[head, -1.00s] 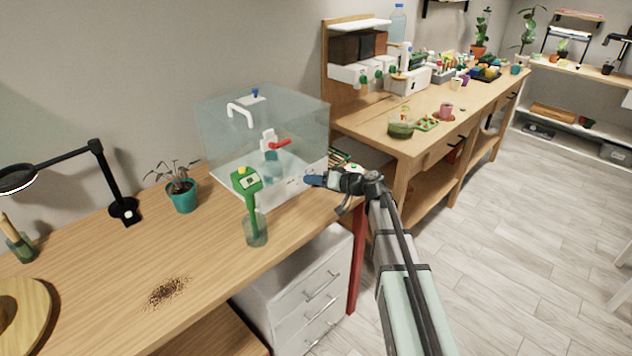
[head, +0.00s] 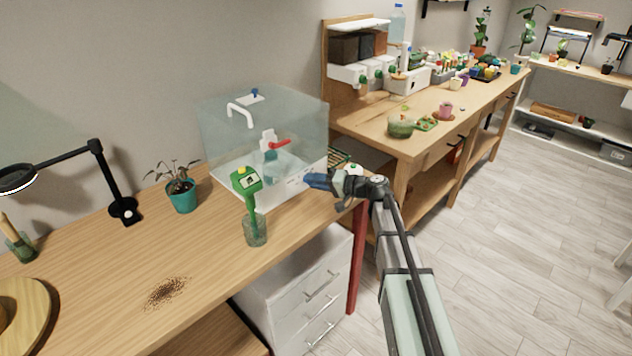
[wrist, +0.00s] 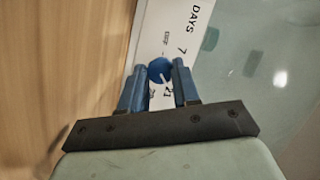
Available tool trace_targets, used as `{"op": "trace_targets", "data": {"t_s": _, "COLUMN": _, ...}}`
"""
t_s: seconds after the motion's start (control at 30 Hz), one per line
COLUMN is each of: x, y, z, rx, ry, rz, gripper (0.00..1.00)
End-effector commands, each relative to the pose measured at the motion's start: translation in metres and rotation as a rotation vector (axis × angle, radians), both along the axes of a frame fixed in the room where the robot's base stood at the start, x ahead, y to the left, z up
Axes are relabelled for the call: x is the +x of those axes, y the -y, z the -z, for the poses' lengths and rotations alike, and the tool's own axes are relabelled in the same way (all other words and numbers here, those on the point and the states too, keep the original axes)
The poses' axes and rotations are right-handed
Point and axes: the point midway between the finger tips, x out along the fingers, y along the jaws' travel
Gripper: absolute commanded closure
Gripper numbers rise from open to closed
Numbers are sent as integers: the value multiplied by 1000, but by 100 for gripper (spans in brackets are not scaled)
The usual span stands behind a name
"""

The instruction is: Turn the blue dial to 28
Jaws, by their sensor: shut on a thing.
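The blue dial (wrist: 160,69) sits on a white panel strip (wrist: 152,40) at the front of a clear box (head: 225,120). My gripper (wrist: 159,75) has its two blue fingers on either side of the dial and is shut on it. The dial's white pointer line slants down-right in the wrist view, toward the printed 21 (wrist: 167,93). The 7 and the word DAYS are printed above. Another mark beside the left finger is partly covered and I cannot read it. In the head view my gripper (head: 312,181) is at the box's front panel and hides the dial.
A potted plant (head: 182,193) and a black lamp (head: 122,208) stand further left. Spilled soil (head: 165,292) lies on the wooden bench.

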Motion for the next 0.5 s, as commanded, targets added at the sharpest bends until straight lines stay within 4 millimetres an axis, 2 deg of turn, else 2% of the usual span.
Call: {"op": "trace_targets", "data": {"t_s": 0.5, "x": 0, "y": 1, "z": 1, "rx": 85, "ry": -85, "rz": 1, "gripper": 100}}
